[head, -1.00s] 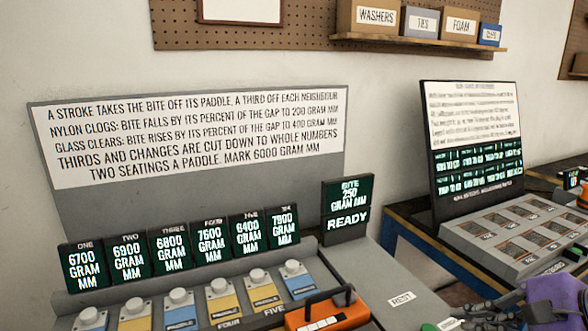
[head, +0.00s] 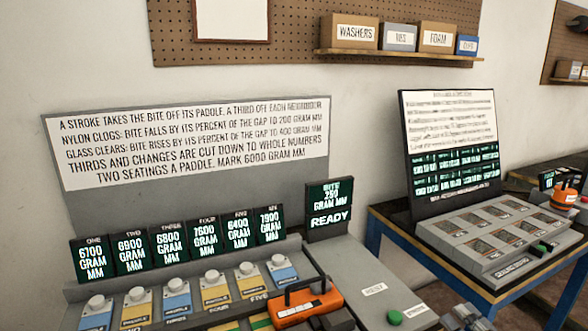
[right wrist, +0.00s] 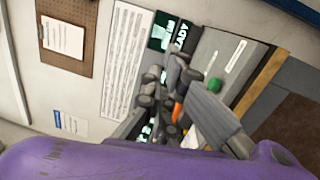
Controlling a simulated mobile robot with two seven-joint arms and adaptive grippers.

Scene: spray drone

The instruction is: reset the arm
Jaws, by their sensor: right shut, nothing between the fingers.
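My right gripper (head: 465,318) shows in part at the bottom right edge of the head view, over the front of the grey bench. It is shut and empty. In the right wrist view the gripper (right wrist: 165,102) shows its dark linkage and fingers, with the bench beyond. My left gripper is in neither view. The orange tool with a black handle (head: 307,304) rests on the paddle console, apart from the right gripper; part of its orange shows in the right wrist view (right wrist: 178,110).
The console's paddle row (head: 175,306) stands below several number displays. A green button (head: 394,317) and a white label (head: 374,289) lie right of the orange tool. A blue-edged table (head: 412,237) with a slotted panel stands further right. A shelf (head: 400,56) holds boxes above.

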